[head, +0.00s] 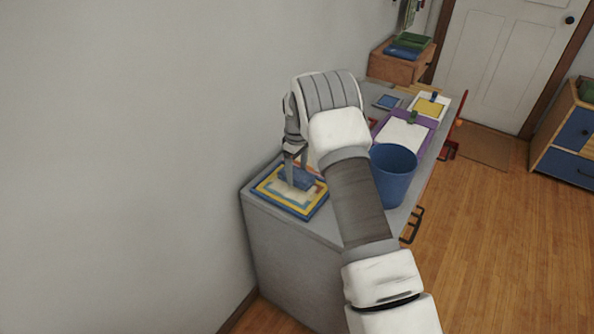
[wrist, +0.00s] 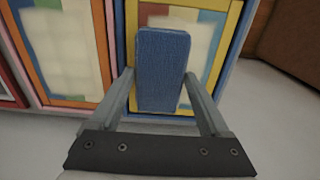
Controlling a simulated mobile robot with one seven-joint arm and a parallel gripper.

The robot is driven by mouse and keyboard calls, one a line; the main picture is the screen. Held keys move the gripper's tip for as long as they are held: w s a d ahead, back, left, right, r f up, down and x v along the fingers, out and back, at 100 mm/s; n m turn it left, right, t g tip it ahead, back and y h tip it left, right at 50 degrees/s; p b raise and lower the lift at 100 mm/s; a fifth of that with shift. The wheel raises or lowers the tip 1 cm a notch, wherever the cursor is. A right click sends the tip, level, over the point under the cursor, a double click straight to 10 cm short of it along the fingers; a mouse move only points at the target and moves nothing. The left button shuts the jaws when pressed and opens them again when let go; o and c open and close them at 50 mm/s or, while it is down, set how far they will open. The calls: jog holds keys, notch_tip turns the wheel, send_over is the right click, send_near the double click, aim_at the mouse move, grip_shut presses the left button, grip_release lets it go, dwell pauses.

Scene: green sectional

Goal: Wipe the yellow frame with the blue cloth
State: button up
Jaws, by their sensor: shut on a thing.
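My gripper (head: 292,170) is shut on the blue cloth (wrist: 162,65), a thick block-like pad held between the two fingers in the wrist view. In the head view the blue cloth (head: 296,180) is over the yellow frame (head: 268,187), at the near left end of the grey cabinet top. The yellow frame (wrist: 222,58) has a pale middle, a multicoloured inner border and a blue outer edge. The cloth covers part of it in the wrist view. The cloth looks low against the frame, but I cannot tell whether they touch.
A blue bin (head: 394,176) stands right of my arm. An orange-edged frame (wrist: 32,62) is left of the yellow one. A wall borders the left.

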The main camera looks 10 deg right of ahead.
jog(key=shift+f+b, duration=0.45)
jog(key=shift+f, duration=0.2)
jog(key=shift+w+a+r, duration=0.15)
jog(key=shift+w+a, duration=0.6)
jog(key=shift+a, duration=0.05)
jog(key=shift+s+d, duration=1.55)
jog(key=shift+w+a+f+b, duration=0.15)
jog(key=shift+w+a+b, duration=0.05)
jog(key=shift+w+a, duration=0.6)
jog(key=shift+w+a+f+b, duration=0.1)
jog(key=shift+w+a+b, duration=0.1)
jog(key=shift+w+a, duration=0.55)
jog(key=shift+s+d+r, duration=0.1)
jog(key=shift+s+d, duration=1.5)
jog(key=shift+w+a+r, duration=0.15)
jog(key=shift+w+a, duration=1.35)
jog(key=shift+w, duration=0.05)
